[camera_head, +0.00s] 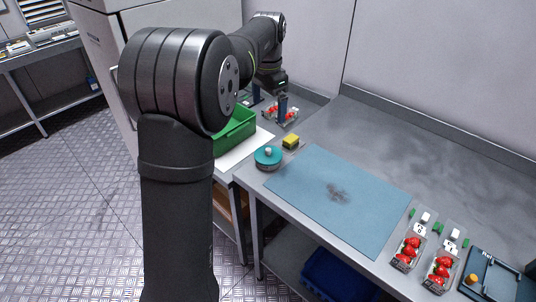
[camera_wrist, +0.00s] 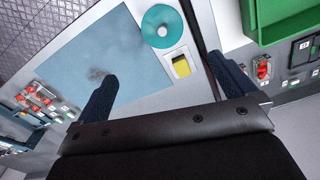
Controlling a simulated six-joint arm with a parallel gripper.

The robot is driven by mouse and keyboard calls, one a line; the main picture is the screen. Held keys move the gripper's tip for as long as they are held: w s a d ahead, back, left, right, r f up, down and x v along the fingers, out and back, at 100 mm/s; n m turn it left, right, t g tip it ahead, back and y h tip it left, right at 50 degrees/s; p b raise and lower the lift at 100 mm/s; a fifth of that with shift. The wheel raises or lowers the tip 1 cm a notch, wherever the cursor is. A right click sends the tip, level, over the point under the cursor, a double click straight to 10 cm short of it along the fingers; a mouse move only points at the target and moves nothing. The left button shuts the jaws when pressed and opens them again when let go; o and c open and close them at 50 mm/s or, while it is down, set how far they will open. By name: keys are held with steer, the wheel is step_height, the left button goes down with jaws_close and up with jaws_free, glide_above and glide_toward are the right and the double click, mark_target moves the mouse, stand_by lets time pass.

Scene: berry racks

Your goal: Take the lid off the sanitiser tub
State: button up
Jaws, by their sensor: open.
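The sanitiser tub (camera_head: 268,163) is a low, round teal tub near the left end of the steel bench, beside the blue mat. Its teal lid (camera_head: 264,154), with a pale round knob (camera_head: 268,150) in the middle, sits on top. In the wrist view the lid (camera_wrist: 149,28) shows from above near the top centre. My gripper (camera_head: 270,101) is behind the tub in the head view, raised above the bench and apart from the lid. In the wrist view my gripper (camera_wrist: 162,71) has its two blue fingers spread wide with nothing between them.
A yellow sponge (camera_head: 291,141) lies close beside the tub. The blue mat (camera_head: 340,205) with a dark smudge fills the bench middle. A green crate (camera_head: 236,131) stands left of the tub. Strawberry punnets (camera_head: 408,252) are at front right; another (camera_head: 282,113) is near my gripper.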

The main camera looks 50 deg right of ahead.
glide_above(268, 149)
step_height(268, 149, down, 12)
steer(key=shift+s+a+r, duration=0.1)
steer(key=shift+s+r, duration=0.05)
steer(key=shift+r, duration=0.1)
steer(key=shift+d+f, duration=0.2)
steer(key=shift+f, duration=2.45)
steer(key=c, duration=0.9)
